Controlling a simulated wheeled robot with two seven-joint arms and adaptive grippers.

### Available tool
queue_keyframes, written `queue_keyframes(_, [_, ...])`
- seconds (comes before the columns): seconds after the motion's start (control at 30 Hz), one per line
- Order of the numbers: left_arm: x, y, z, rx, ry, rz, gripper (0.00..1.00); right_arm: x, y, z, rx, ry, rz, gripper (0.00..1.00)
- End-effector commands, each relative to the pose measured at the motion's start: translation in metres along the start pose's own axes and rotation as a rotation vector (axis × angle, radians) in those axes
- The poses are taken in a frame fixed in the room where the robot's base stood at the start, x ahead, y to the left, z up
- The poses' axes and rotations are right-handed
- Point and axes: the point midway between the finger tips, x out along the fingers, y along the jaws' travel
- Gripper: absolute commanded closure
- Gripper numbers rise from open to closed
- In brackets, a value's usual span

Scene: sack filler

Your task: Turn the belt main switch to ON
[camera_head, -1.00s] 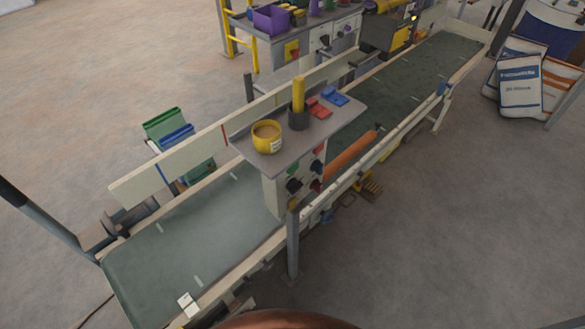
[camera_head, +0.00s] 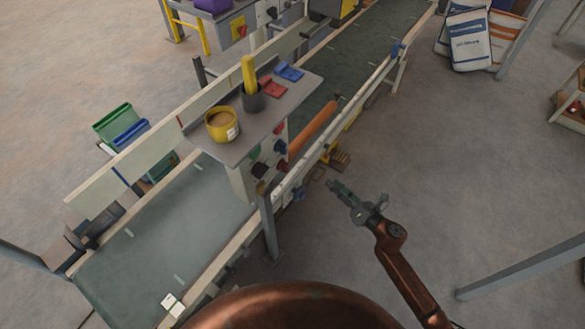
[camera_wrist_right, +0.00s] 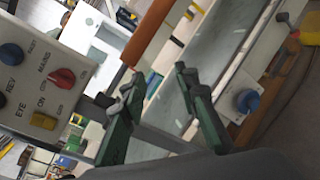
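The control panel (camera_head: 243,182) stands beside the belt under a small grey shelf. In the right wrist view the panel (camera_wrist_right: 70,45) is at the upper left, tilted. Its red knob (camera_wrist_right: 62,78) is marked MAINS; its exact setting is too small to tell. The red knob also shows in the head view (camera_head: 280,127). My right gripper (camera_head: 336,187) is right of the panel, apart from it and empty. In the right wrist view its two green fingers (camera_wrist_right: 160,95) are spread apart. My left gripper is not in view.
The shelf (camera_head: 225,153) holds a yellow tub (camera_head: 222,125) and a dark cup. The belt's side rail (camera_head: 345,120) and a grey post (camera_head: 267,222) are near the panel. A blue knob (camera_wrist_right: 248,102) sits on the rail. Open floor lies to the right.

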Motion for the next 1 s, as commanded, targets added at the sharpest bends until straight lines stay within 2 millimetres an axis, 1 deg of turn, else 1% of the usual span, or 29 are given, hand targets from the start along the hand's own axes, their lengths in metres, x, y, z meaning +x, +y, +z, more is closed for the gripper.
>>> queue_keyframes(0.03, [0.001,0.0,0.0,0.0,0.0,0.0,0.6,0.005,0.043,0.015,-0.16,0.008,0.084,0.72])
queue_keyframes(0.1, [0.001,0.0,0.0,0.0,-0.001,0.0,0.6,0.006,0.091,0.025,-0.356,0.011,0.177,0.72])
queue_keyframes(0.2, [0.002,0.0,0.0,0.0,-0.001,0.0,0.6,0.003,0.138,0.03,-0.559,0.008,0.27,0.72])
queue_keyframes(0.3, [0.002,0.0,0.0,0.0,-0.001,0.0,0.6,0.002,0.162,0.031,-0.666,0.003,0.317,0.72])
queue_keyframes(0.37, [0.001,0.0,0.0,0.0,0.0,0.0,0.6,0.004,0.168,0.031,-0.69,0.001,0.328,0.72])
queue_keyframes(0.47, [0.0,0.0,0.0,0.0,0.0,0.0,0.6,0.015,0.173,0.03,-0.698,0.0,0.331,0.72])
queue_keyframes(0.7, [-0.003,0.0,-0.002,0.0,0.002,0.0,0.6,0.051,0.184,0.027,-0.692,-0.001,0.329,0.72])
queue_keyframes(0.8, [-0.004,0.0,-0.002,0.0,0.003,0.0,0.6,0.062,0.187,0.025,-0.69,0.0,0.328,0.72])
queue_keyframes(0.9, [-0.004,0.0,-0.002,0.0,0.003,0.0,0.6,0.07,0.189,0.024,-0.69,0.0,0.327,0.72])
queue_keyframes(1.0, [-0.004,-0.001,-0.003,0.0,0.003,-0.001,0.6,0.073,0.19,0.023,-0.689,0.0,0.326,0.72])
